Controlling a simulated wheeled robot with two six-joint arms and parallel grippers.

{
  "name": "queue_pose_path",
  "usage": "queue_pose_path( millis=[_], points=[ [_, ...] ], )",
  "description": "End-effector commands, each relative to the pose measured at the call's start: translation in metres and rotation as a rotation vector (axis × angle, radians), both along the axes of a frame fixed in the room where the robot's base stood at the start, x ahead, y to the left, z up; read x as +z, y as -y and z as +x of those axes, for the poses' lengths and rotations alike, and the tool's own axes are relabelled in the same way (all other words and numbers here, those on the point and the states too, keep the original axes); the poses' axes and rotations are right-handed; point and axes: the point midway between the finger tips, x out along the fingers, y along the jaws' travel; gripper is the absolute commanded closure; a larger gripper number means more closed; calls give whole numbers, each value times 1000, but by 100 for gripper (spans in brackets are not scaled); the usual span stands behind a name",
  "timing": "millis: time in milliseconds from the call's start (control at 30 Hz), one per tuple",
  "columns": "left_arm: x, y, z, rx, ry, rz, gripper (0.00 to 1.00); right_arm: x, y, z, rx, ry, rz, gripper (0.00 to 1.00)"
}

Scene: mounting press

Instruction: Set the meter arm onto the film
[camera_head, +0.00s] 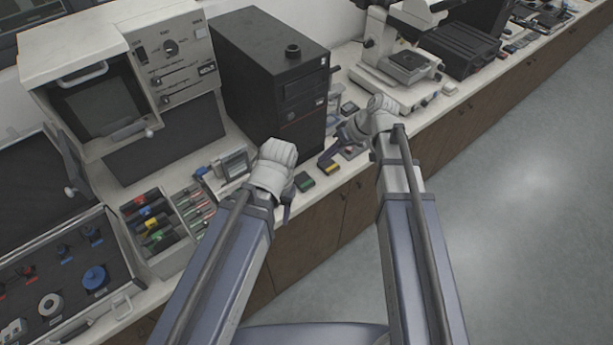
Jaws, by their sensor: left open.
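I cannot clearly pick out the meter arm or the film; they are too small or hidden. Small devices lie along the front edge of the bench between my grippers. One is a dark block with a green and yellow top (304,182), and another is a dark and yellow piece (328,160). My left gripper (286,206) is open, just left of the dark block and near the bench edge. Its jaws are mostly hidden by its pale housing. My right gripper (349,131) is over the bench edge, right of the yellow piece; its jaw gap is unclear.
A black tower case (262,85) stands behind the grippers. A beige machine with a screen (105,105) is at the left, with a tray of coloured items (172,257) before it. A microscope-like stand (408,65) is at the back right. Open floor (530,200) lies right.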

Motion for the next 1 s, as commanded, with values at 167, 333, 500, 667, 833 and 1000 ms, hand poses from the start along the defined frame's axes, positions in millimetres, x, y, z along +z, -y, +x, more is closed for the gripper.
queue_pose_path(
  millis=[167, 333, 500, 667, 833, 1000],
  points=[
    [2, 0, 0, 0, 0, 0, 46, 5, 4, 8, 1, 20, 23, 100],
    [2, 0, 0, 0, 0, 0, 46, 5, 4, 7, 1, 20, 22, 100],
    [-3, 0, 0, 0, 0, 0, 46, 0, 2, 7, 2, 19, 21, 100],
    [-21, 0, 0, -3, 0, 1, 46, -18, -7, 9, 4, 20, 20, 100],
    [-46, 0, 0, -4, 0, 1, 46, -44, -23, 13, 4, 18, 21, 100],
    [-71, 0, 0, -2, 0, 1, 46, -68, -38, 18, 3, 18, 20, 100]
  ],
)
